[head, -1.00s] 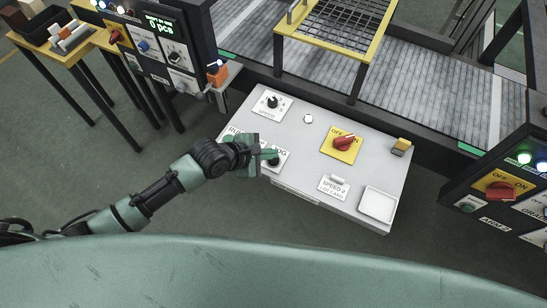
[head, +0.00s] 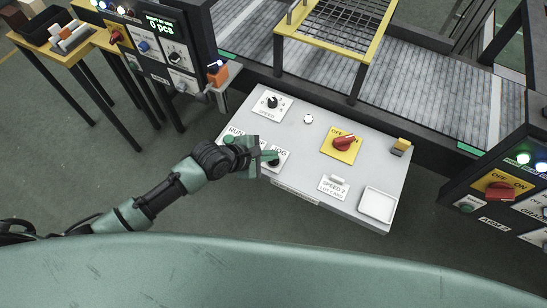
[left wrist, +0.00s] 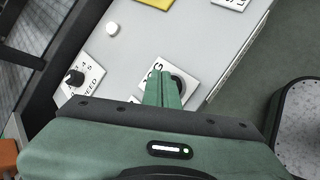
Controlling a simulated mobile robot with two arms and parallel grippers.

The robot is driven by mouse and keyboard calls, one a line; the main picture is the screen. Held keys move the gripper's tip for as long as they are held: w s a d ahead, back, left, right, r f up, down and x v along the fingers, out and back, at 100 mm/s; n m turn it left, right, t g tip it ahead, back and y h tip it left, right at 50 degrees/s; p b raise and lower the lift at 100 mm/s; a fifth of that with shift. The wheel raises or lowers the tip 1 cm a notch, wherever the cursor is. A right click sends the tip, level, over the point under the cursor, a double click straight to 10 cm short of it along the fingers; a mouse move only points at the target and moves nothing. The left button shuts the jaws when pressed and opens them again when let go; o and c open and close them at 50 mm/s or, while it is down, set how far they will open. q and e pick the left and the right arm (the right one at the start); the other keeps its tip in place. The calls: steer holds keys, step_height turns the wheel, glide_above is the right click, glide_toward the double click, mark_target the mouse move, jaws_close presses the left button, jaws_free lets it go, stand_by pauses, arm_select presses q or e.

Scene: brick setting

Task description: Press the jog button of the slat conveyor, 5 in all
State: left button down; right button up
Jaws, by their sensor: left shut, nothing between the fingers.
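The jog button (head: 273,162) is a dark round button on a white plate marked JOG, near the front left of the grey control panel (head: 307,163). My left gripper (head: 274,154) is shut and empty, with its green fingertips over the jog button and partly hiding it. In the left wrist view the closed fingers (left wrist: 164,80) overlap the JOG plate, and the dark button (left wrist: 177,86) shows beside and behind them. I cannot tell whether the fingertips touch the button. The slat conveyor (head: 420,95) runs behind the panel. My right gripper is not in view.
Another control box (head: 500,190) stands at the right. A counter display (head: 160,24) reads 0 pcs.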

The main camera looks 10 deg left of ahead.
arm_select(q)
steer(key=shift+f, duration=0.45)
stand_by(0.6)
steer(key=shift+r+p, duration=0.85)
steer(key=shift+p, duration=0.3)
step_height(320, 180, up, 5)
steer(key=p, duration=0.6)
steer(key=shift+r, duration=0.1)
stand_by(2.0)
